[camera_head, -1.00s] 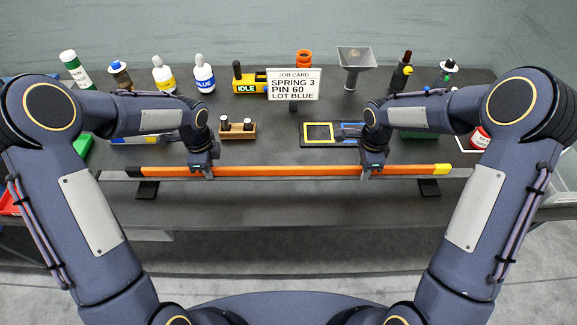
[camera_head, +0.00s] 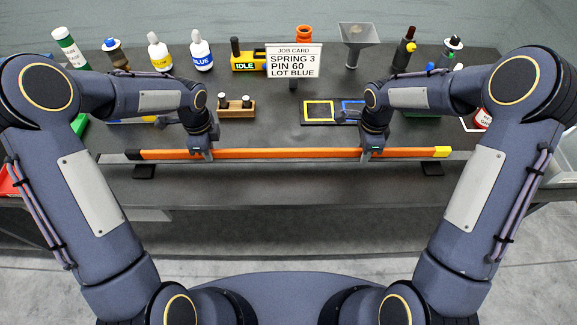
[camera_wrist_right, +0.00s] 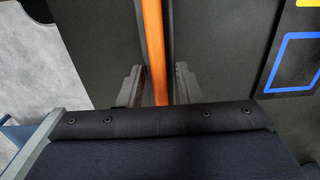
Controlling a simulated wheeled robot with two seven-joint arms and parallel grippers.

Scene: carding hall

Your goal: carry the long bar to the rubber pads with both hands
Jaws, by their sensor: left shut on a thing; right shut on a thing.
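The long orange bar (camera_head: 285,154) lies level across the head view, with a black left end and a yellow right end. My left gripper (camera_head: 207,154) is shut on its left part. My right gripper (camera_head: 366,154) is shut on its right part; the right wrist view shows the bar (camera_wrist_right: 154,45) running between the fingers (camera_wrist_right: 158,88). Two black rubber pads show in front of the bar, one at the left (camera_head: 144,171) and one at the right (camera_head: 432,168). I cannot tell whether the bar is lifted clear of the grey strip (camera_head: 112,158) beneath it.
Behind the bar are a wooden block with pegs (camera_head: 236,108), yellow and blue framed pads (camera_head: 318,111), and a job card (camera_head: 294,61). Bottles (camera_head: 202,51), a yellow machine marked IDLE (camera_head: 246,62) and a funnel (camera_head: 358,38) stand further back. The bench front is mostly clear.

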